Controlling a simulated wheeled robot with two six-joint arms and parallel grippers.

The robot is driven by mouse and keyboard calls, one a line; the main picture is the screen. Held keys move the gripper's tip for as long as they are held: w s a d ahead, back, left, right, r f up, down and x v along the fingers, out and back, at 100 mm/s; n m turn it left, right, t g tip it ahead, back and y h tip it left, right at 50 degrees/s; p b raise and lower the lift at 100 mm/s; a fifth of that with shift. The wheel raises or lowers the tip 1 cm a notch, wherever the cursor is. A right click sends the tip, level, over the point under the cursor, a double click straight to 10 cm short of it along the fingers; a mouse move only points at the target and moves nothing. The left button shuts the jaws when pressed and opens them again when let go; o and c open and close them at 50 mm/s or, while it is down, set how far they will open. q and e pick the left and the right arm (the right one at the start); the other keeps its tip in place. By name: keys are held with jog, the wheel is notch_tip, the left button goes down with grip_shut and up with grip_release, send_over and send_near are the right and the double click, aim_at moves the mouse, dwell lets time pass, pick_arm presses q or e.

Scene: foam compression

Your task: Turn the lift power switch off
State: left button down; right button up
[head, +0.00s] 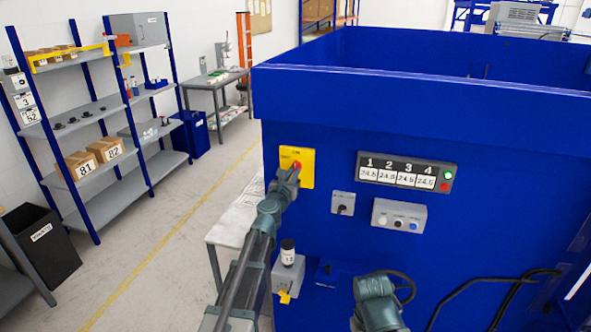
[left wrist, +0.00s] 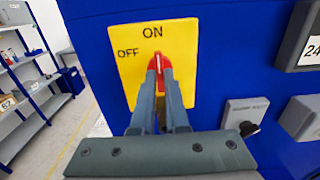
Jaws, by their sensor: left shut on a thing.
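The lift power switch is a yellow plate (head: 306,153) with a red knob (head: 297,165), on the blue machine's front. In the left wrist view the yellow plate (left wrist: 126,70) reads ON at the top and OFF at the upper left. The red knob (left wrist: 160,63) stands about upright, its white mark toward ON. My left gripper (head: 292,172) is shut on the red knob; in the left wrist view its fingers (left wrist: 161,84) reach the knob and cover its lower part. A link of my right arm shows at the bottom of the head view; its gripper does not show.
Right of the switch are a small grey switch box (head: 342,203), a numbered display panel (head: 407,172) with lights and a grey button box (head: 399,216). A small bottle (head: 288,253) stands below on a grey holder. Shelves (head: 112,186) stand left across open floor.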

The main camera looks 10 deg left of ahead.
pick_arm(q)
jog(key=n, duration=0.6)
dwell(0.3)
jog(key=n, duration=0.6)
jog(key=shift+c, duration=0.8)
grip_release()
